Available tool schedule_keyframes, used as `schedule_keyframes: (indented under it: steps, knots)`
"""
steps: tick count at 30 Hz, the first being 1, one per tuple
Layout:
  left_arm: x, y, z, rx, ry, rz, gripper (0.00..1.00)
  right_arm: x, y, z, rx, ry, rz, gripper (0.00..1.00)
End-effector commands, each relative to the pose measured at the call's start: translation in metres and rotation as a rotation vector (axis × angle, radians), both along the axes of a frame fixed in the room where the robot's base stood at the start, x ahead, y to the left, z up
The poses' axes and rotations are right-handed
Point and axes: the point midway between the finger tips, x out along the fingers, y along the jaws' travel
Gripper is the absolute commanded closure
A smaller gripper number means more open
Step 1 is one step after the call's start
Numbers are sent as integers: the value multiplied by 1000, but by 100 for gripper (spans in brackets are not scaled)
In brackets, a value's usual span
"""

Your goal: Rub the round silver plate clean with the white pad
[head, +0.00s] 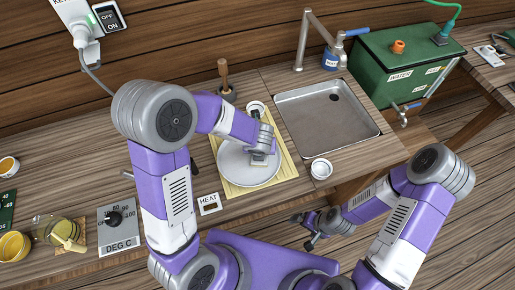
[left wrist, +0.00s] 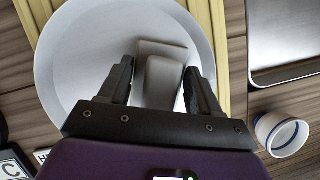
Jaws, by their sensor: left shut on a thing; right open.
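The round silver plate (head: 236,174) lies on a yellow slatted mat (head: 289,163) on the wooden counter. It also fills much of the left wrist view (left wrist: 75,60). My left gripper (head: 262,152) is above the plate's right part, pointing down. The pad appears to be against the plate's face; exact contact is hard to tell. My right gripper (head: 312,238) is open and empty, low in front of the counter's edge, away from the plate.
A metal sink (head: 315,125) is right of the mat. A small white cup (head: 321,169) stands by the sink's front corner. A wooden-handled tool (head: 224,75) stands behind the mat. A HEAT sign (head: 209,204) and a dial box (head: 118,224) are to the left. A green water tank (head: 400,65) is at back right.

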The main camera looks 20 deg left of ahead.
Motion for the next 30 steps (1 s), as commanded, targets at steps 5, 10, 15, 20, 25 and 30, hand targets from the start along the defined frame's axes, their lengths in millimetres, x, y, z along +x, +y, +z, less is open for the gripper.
schedule_keyframes:
  steps: [5, 10, 15, 20, 25, 30]
  knots:
    - [0, 0, 0, -1, -1, 0, 61, 0, 0, 0, 0, 0, 0, 6]
    - [-1, 2, -1, -1, -1, 1, 61, 0, 0, -1, 0, 0, 0, 6]
    - [-6, 9, -1, -2, -1, -1, 61, 0, 0, -4, 0, 0, 0, 6]
    - [-10, 13, -2, -2, -1, -1, 61, 0, 0, -6, 0, 0, 0, 6]
    - [-10, 14, -2, -2, -1, -1, 61, 0, 0, -6, 0, 0, 0, 6]
    - [-10, 13, -2, -2, -1, -1, 61, 0, 0, -5, 0, 0, 0, 6]
